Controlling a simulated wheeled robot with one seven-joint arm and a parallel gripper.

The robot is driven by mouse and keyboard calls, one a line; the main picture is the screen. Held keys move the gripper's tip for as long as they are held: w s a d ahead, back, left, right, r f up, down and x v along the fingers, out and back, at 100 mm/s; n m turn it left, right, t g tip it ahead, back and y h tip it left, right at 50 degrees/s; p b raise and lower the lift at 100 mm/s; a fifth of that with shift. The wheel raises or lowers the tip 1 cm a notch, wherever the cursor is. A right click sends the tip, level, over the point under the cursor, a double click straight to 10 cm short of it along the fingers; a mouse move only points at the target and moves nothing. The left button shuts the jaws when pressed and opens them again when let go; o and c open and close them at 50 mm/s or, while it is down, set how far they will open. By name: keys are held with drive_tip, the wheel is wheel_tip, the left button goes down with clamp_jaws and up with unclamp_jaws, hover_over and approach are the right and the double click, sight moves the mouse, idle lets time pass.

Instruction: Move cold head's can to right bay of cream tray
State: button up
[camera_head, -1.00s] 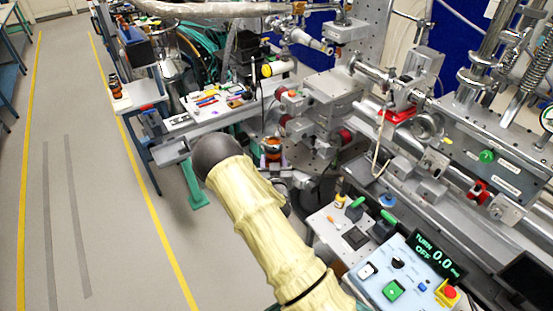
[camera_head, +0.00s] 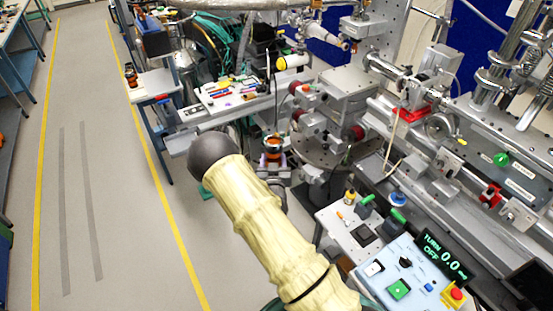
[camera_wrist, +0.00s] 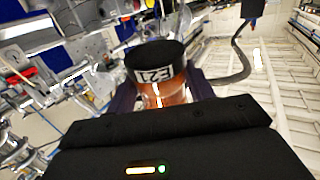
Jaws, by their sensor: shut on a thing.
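A copper-coloured can with a black top and a white label (camera_wrist: 162,78) is between the dark fingers of my gripper (camera_wrist: 165,92) in the wrist view. The label's letters appear upside down. In the head view the can (camera_head: 272,143) shows as a small orange and dark shape beyond my cream-sleeved arm. My gripper (camera_head: 272,160) is shut on it and holds it beside the round metal stage, partly hidden by my arm. I cannot make out a cream tray with bays for certain in either view.
Another orange-and-black can (camera_head: 130,76) stands on a small side table (camera_head: 150,88) at left. A bench with a white tool tray (camera_head: 235,92) lies beyond my arm. The control box (camera_head: 410,268) and beamline hardware crowd the right. The floor aisle (camera_head: 90,190) at left is clear.

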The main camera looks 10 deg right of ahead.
drive_tip(key=shift+s+a+b, duration=0.35)
drive_tip(key=shift+s+a, duration=0.15)
drive_tip(key=shift+a, duration=1)
drive_tip(key=shift+s+a+b, duration=0.4)
drive_tip(key=shift+s+a, duration=0.05)
drive_tip(key=shift+a, duration=1)
drive_tip(key=shift+s+a+b, duration=0.35)
drive_tip(key=shift+s+a, duration=0.15)
drive_tip(key=shift+a, duration=1)
drive_tip(key=s+d+f+y+b, duration=0.1)
drive_tip(key=s+d+f, duration=0.1)
drive_tip(key=d+f, duration=0.1)
drive_tip(key=s+d+f+n+y+b, duration=0.1)
drive_tip(key=s+d+f, duration=0.2)
drive_tip(key=f, duration=0.2)
drive_tip(key=s+d+f+n+y+b, duration=0.1)
drive_tip(key=s+d+f, duration=0.1)
drive_tip(key=f, duration=0.3)
drive_tip(key=shift+s+d+y+b, duration=0.3)
drive_tip(key=shift+s+d, duration=0.1)
drive_tip(key=shift+d, duration=0.4)
